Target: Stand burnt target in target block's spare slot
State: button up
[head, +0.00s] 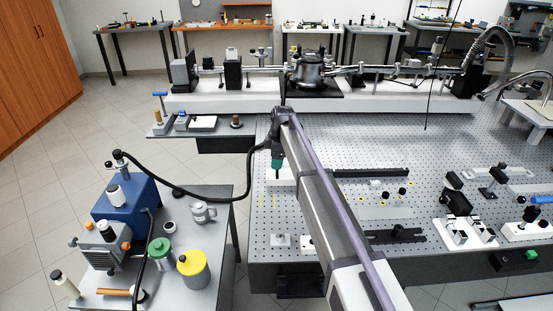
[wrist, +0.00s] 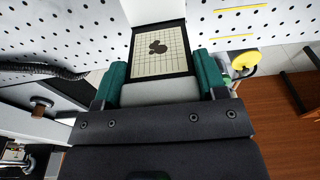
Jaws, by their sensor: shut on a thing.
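The burnt target (wrist: 160,58) is a dark-edged plate with a cream gridded face and a cluster of dark burn spots. It shows in the wrist view between the green fingers of my gripper (wrist: 161,68), which is shut on it. In the head view my gripper (head: 277,158) is over the near left part of the perforated optical table. A white block (head: 283,175) shows right below it. A white block also shows just beyond the target in the wrist view (wrist: 153,10). Its slots are not visible, and I cannot tell whether the target touches it.
The optical table (head: 350,140) carries a black rail (head: 370,173), small yellow-marked parts and several mounts at the right. A cart at the lower left holds a blue pump (head: 127,205), a green jar (head: 160,252) and a yellow jar (head: 193,270). A black hose (head: 200,200) arcs towards my arm.

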jog(key=shift+f, duration=0.15)
jog(key=shift+w+f+b, duration=0.1)
jog(key=shift+f+b, duration=0.75)
jog(key=shift+b, duration=0.05)
jog(key=o, duration=1.3)
jog(key=r+p, duration=0.4)
jog(key=r, duration=0.1)
jog(key=d+r+p, duration=0.1)
jog(key=r+p, duration=0.3)
jog(key=p, duration=0.1)
jog(key=r+p, duration=0.5)
jog(key=shift+d+r, duration=0.15)
jog(key=shift+r, duration=0.2)
